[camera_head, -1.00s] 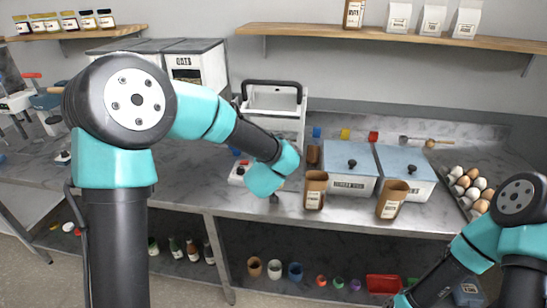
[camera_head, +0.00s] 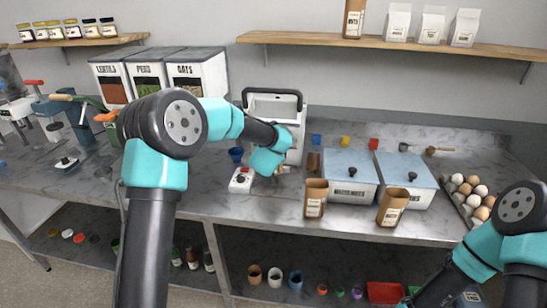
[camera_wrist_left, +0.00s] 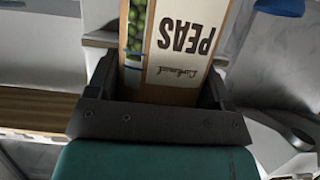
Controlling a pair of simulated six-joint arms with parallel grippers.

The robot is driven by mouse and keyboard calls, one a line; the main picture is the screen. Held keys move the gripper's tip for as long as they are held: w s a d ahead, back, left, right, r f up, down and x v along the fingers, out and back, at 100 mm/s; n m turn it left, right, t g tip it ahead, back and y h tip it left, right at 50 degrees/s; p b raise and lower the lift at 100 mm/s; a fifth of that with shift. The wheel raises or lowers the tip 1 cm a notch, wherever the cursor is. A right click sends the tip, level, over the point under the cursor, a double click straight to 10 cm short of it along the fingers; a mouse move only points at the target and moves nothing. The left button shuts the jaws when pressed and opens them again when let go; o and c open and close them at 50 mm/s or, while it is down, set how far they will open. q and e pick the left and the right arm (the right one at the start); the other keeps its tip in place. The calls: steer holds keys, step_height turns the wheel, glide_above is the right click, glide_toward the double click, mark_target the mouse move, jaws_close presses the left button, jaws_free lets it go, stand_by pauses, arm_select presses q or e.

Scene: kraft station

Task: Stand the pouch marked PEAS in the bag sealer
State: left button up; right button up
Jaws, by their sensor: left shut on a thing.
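The pouch marked PEAS (camera_wrist_left: 178,50) fills the middle of the left wrist view, its lettering upside down and a strip of green peas showing beside the label. My left gripper (camera_wrist_left: 158,82) is shut on it, a finger on each side. In the head view my left wrist hides the pouch. The bag sealer (camera_head: 275,106) is a white machine with a black handle at the back of the counter. My left forearm and wrist are in front of it and cover its lower part; I cannot tell whether the pouch touches it. My right gripper is out of view.
Two open brown pouches (camera_head: 315,198) (camera_head: 391,208) stand at the counter's front, by lidded bins (camera_head: 350,180). A small white device with a red button (camera_head: 241,180) sits left of my left wrist. An egg tray (camera_head: 463,203) is at the right. Labelled containers (camera_head: 146,76) stand at the back left.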

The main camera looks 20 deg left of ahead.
arm_select(q)
steer(key=shift+w, duration=0.1)
steer(key=shift+w+a+f, duration=0.1)
steer(key=shift+w+f, duration=0.05)
steer(key=shift+f, duration=0.75)
steer(key=shift+w+f, duration=0.15)
steer(key=shift+f, duration=0.7)
steer(key=shift+f, duration=0.15)
steer(key=o, duration=1.3)
steer(key=shift+o, duration=0.2)
steer(key=shift+s+r, duration=0.4)
steer(key=shift+s, duration=0.15)
steer(key=v, duration=1)
steer(key=shift+s, duration=0.4)
